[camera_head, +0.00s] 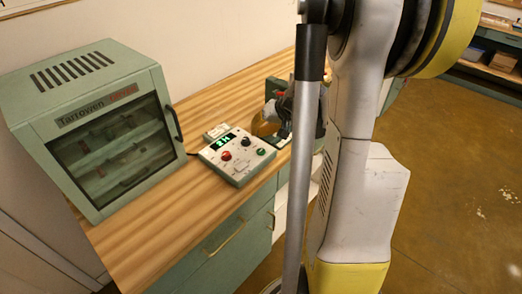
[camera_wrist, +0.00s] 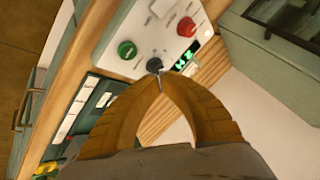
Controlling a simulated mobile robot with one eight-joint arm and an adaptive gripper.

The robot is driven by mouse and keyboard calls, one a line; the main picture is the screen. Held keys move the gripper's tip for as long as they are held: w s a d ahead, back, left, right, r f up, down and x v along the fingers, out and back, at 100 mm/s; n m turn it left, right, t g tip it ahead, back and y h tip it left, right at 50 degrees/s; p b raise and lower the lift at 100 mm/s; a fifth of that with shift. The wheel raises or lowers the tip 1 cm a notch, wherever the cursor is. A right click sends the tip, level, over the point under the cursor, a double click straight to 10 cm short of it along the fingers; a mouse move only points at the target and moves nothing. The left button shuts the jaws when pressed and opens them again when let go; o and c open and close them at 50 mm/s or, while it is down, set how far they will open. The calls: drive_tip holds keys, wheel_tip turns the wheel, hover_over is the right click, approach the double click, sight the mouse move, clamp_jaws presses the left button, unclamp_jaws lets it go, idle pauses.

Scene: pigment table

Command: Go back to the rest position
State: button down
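The control box (camera_head: 238,156) with a green display sits on the wooden bench. It has a red knob (camera_head: 226,155), a green knob (camera_head: 262,152) and a small black knob (camera_head: 246,142). My gripper (camera_head: 270,116) is at the box's back right, partly hidden by my arm. In the wrist view my gripper's orange fingers (camera_wrist: 160,82) meet at their tips, with nothing visible between them. The black knob (camera_wrist: 154,65) appears just beyond the tips; I cannot tell whether they touch it. The green knob (camera_wrist: 127,50) and red knob (camera_wrist: 187,27) also show there.
A green cabinet (camera_head: 100,76) with a glass door and handle stands left of the box. The wooden bench top (camera_head: 150,228) is bare in front. Dark equipment (camera_head: 281,137) stands right of the box. Open floor (camera_head: 450,190) lies to the right.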

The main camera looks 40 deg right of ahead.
idle(0.4)
drive_tip(key=s+a+r+n, duration=0.2)
drive_tip(key=a+r, duration=0.2)
drive_tip(key=a, duration=0.5)
drive_tip(key=s+a+r+n, duration=0.1)
drive_tip(key=a+r, duration=0.3)
drive_tip(key=a, duration=0.5)
drive_tip(key=s+a+r+n+h, duration=0.1)
drive_tip(key=s+a+n, duration=0.2)
drive_tip(key=s+a, duration=0.6)
drive_tip(key=shift+s+a+r+n, duration=0.35)
drive_tip(key=shift+a+r+n, duration=0.05)
drive_tip(key=shift+a, duration=0.5)
